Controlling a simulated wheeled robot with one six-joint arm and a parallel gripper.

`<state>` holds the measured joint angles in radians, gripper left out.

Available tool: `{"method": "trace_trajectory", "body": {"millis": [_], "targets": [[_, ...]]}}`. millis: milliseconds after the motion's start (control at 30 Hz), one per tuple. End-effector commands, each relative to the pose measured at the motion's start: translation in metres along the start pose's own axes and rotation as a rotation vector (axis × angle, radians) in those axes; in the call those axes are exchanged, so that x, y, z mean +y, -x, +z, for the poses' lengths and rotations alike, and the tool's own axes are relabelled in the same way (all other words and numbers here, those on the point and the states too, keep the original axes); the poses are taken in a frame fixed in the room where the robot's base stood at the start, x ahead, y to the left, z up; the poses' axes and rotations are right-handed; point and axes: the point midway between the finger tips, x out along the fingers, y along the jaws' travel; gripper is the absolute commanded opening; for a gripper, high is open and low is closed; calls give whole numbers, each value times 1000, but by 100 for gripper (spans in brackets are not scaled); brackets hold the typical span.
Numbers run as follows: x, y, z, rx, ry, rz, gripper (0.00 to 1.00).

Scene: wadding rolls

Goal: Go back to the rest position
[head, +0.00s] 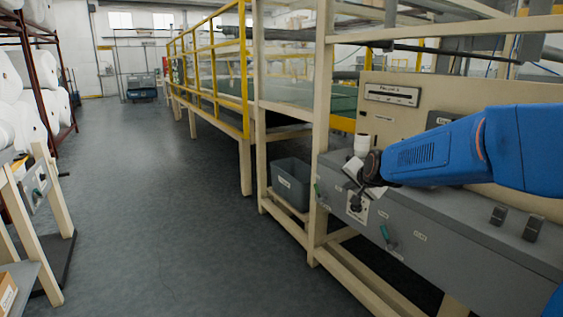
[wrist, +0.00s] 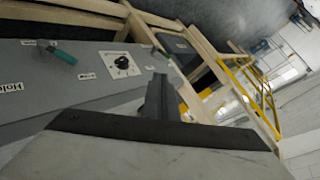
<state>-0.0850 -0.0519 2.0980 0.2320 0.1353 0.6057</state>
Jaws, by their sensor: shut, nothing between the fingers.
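My blue arm reaches in from the right of the head view. At its end, my gripper (head: 352,178) hangs over the front edge of a grey control box (head: 430,235), close to a black dial on a white plate (head: 357,208). In the wrist view my gripper (wrist: 157,92) shows as dark fingers together, with nothing held. The dial (wrist: 122,63) and a green-handled switch (wrist: 62,56) lie left of the fingers there. I cannot tell whether the fingers touch the box.
A cream frame (head: 322,130) carries the control box, with a yellow railing (head: 215,75) beyond. A grey bin (head: 290,183) stands on its low shelf. White rolls (head: 22,120) sit on a rack at the left. The grey floor (head: 150,190) between is clear.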

Motion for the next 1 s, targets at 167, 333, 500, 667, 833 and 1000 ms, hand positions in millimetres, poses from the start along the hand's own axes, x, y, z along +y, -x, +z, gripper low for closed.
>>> {"method": "trace_trajectory", "body": {"millis": [167, 333, 500, 667, 833, 1000], "targets": [[28, 61, 24, -62, 121, 48, 0], [60, 113, 51, -126, 236, 95, 0], [96, 164, 80, -193, 348, 141, 0], [133, 209, 111, -258, 452, 184, 0], [175, 253, 144, -330, 558, 228, 0], [215, 292, 177, -402, 654, 268, 0]]}}
